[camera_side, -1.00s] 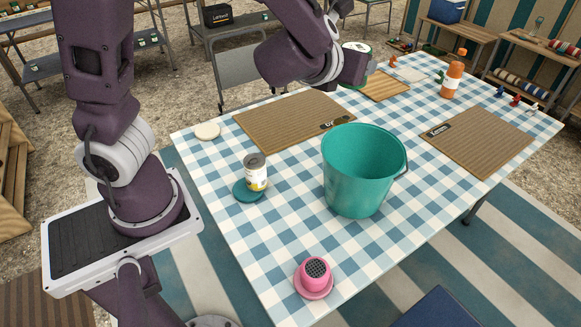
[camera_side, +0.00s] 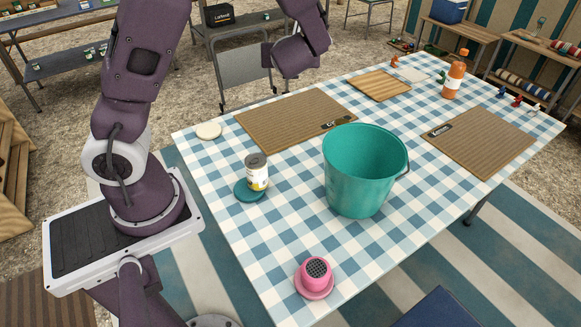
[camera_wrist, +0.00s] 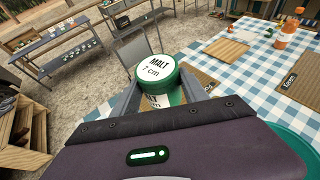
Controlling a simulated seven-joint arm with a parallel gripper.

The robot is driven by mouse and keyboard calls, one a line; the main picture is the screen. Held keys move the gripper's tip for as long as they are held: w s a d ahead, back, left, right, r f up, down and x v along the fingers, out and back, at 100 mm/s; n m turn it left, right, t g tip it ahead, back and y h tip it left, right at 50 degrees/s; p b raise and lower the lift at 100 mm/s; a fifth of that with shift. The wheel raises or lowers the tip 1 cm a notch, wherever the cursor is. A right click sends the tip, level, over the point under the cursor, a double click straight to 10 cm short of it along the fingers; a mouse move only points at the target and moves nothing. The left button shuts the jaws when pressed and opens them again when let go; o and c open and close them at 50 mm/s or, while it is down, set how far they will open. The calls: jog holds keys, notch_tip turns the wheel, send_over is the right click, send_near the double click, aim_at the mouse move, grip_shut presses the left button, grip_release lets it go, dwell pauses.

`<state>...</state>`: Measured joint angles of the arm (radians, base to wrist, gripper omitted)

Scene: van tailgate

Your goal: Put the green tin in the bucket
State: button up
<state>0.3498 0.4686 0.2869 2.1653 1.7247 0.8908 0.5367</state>
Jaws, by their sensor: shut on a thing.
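In the wrist view my gripper (camera_wrist: 161,100) is shut on the green tin (camera_wrist: 155,75). The tin has a white lid label reading "MALT 7 cm" and sits between the two fingers. In the side view part of my arm shows at the top, but I cannot make out the fingers or the tin there. The teal bucket (camera_side: 362,175) stands upright and open on the checked table, and I see nothing in it from this angle. A teal edge of the bucket also shows in the wrist view (camera_wrist: 292,142) at the lower right.
A pink shaker (camera_side: 317,272) is in front. Brown mats (camera_side: 290,118) and (camera_side: 485,143) flank the bucket. An orange bottle (camera_side: 453,80) stands at the back.

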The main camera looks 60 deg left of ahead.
notch_tip(320, 180, down, 33)
jog(key=shift+r, duration=0.1)
dwell(0.4)
jog(key=o, duration=1.5)
jog(key=shift+f, duration=0.2)
jog(key=shift+c, duration=0.2)
